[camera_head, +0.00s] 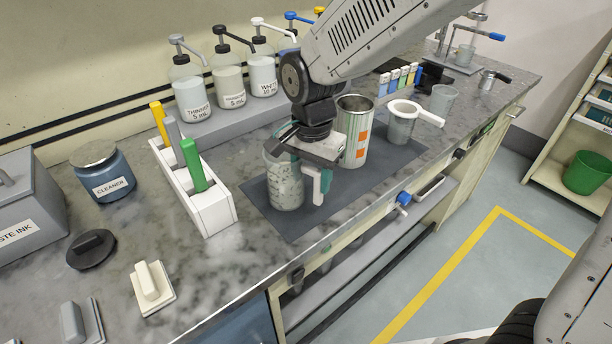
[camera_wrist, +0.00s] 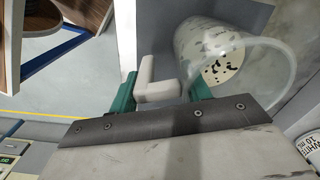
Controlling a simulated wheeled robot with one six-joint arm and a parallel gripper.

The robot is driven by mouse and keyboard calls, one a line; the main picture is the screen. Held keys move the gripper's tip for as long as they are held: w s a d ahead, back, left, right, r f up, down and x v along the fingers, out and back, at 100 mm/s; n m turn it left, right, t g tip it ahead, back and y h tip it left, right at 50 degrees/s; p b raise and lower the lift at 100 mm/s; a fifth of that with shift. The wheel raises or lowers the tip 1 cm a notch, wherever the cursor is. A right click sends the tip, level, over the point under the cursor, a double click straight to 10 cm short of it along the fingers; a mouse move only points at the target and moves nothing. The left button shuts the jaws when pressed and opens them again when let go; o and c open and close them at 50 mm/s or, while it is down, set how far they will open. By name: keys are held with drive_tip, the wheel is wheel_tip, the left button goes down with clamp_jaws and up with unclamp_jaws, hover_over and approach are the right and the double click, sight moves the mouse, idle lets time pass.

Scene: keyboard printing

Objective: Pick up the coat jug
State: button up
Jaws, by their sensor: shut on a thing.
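The coat jug is most likely the clear speckled jug (camera_head: 284,187) standing upright on the dark mat, left of the metal can. No label on it can be read. In the wrist view the jug (camera_wrist: 245,65) shows from above at the right, its inside spotted dark, with a pale handle (camera_wrist: 148,82) to its left. My gripper (camera_head: 321,184) reaches down at the jug's right side. Its teal fingers (camera_wrist: 160,90) are shut on the handle. The jug's base appears to rest on the mat. The gripper body hides part of the rim.
A metal can (camera_head: 354,140) with orange marks stands close right of my gripper, and a white-rimmed cup (camera_head: 401,124) stands beyond it. A white rack (camera_head: 210,212) with coloured handles is to the left. Pump bottles (camera_head: 228,88) line the back. The dark mat (camera_head: 330,212) is bare in front.

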sight(314, 170)
drive_tip(key=shift+r, duration=0.45)
drive_tip(key=shift+s+d+r, duration=0.1)
drive_tip(key=shift+s+r, duration=0.05)
drive_tip(key=shift+r, duration=0.5)
drive_tip(key=shift+s+d+r, duration=0.1)
drive_tip(key=shift+s+r, duration=0.05)
drive_tip(key=shift+r, duration=0.45)
drive_tip(key=s+d+r, duration=0.1)
drive_tip(key=s+d, duration=0.6)
drive_tip(key=s, duration=0.6)
drive_tip(key=shift+s+d+r, duration=0.15)
drive_tip(key=shift+s, duration=0.05)
